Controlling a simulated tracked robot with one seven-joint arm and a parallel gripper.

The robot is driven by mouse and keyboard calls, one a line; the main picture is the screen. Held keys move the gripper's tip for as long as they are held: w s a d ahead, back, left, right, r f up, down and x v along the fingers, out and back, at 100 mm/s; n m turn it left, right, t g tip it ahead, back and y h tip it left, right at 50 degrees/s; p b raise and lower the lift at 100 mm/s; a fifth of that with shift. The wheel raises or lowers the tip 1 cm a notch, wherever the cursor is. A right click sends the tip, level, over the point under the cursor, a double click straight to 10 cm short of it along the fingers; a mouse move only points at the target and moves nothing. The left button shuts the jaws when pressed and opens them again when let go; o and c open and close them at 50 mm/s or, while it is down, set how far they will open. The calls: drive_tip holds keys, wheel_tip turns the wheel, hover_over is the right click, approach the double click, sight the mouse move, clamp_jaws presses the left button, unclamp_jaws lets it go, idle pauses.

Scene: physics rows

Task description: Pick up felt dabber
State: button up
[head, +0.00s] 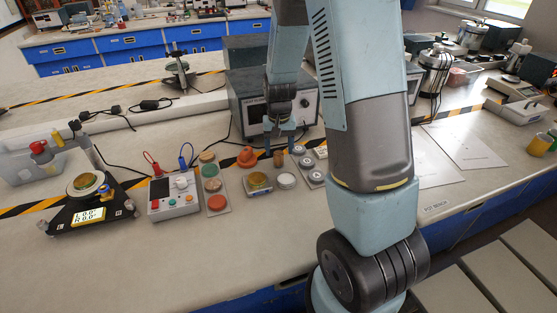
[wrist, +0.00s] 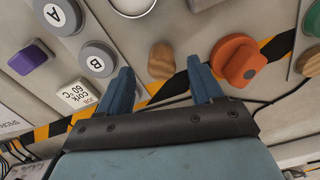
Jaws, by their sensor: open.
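A small brown, wood-coloured upright piece, which looks like the felt dabber (head: 278,158), stands on the bench in front of the grey instrument box. In the wrist view the dabber (wrist: 161,60) shows between and beyond my two blue fingers, with clear space on both sides. My gripper (head: 281,146) is open and empty, pointing down close above the dabber; it also shows in the wrist view (wrist: 160,73). I cannot tell the exact height of the fingertips over it.
An orange-red knobbed piece (wrist: 236,60) stands right of the dabber in the wrist view. A plate with grey lettered discs (wrist: 97,60) and a small label block (wrist: 83,97) lie left. A yellow dish (head: 258,184) and white disc (head: 286,181) sit on the near side.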

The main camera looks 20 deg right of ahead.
sight(279, 153)
drive_tip(key=shift+a+f, duration=0.1)
drive_tip(key=shift+f, duration=1.8)
drive_tip(key=c, duration=1.2)
drive_tip(key=shift+r, duration=0.1)
drive_tip(key=shift+r, duration=0.55)
drive_tip(key=s+r, duration=0.8)
drive_tip(key=s, duration=0.1)
drive_tip(key=s+r, duration=0.3)
drive_tip(key=s, duration=0.2)
drive_tip(key=shift+a+r, duration=0.15)
drive_tip(key=shift+r, duration=0.25)
